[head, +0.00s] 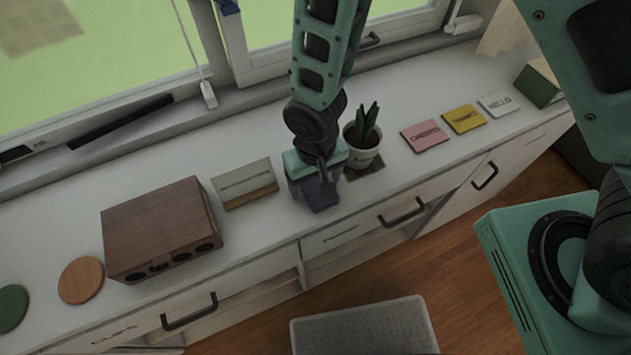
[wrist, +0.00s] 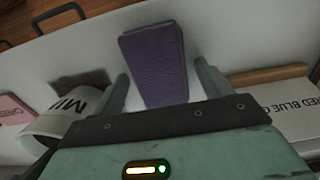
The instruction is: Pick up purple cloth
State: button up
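The purple cloth (wrist: 157,65) is a folded, flat-looking piece lying on the white counter, seen in the wrist view between and just ahead of my two fingers. In the head view the purple cloth (head: 319,194) shows below my gripper, partly hidden by it. My gripper (wrist: 163,85) is open, with one finger on each side of the cloth and a gap to both. In the head view my gripper (head: 318,188) is low over the counter beside the plant pot. Whether the fingertips touch the counter cannot be told.
A potted plant (head: 363,140) stands close right of my gripper. A sign block (head: 246,184) is close on the left, with a brown wooden box (head: 162,230) beyond. Pink (head: 425,135), yellow and white cards lie to the right. The window is behind; the counter (head: 285,215) has drawers in front.

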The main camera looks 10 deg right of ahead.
aim_at(316, 182)
jog(key=c, duration=0.7)
jog(key=shift+r, duration=0.15)
jog(key=shift+c, duration=0.2)
notch_tip(316, 182, up, 10)
jog(key=b, duration=0.2)
jog(key=shift+o, duration=1.1)
jog(key=shift+c, duration=0.8)
jog(key=shift+s, duration=0.1)
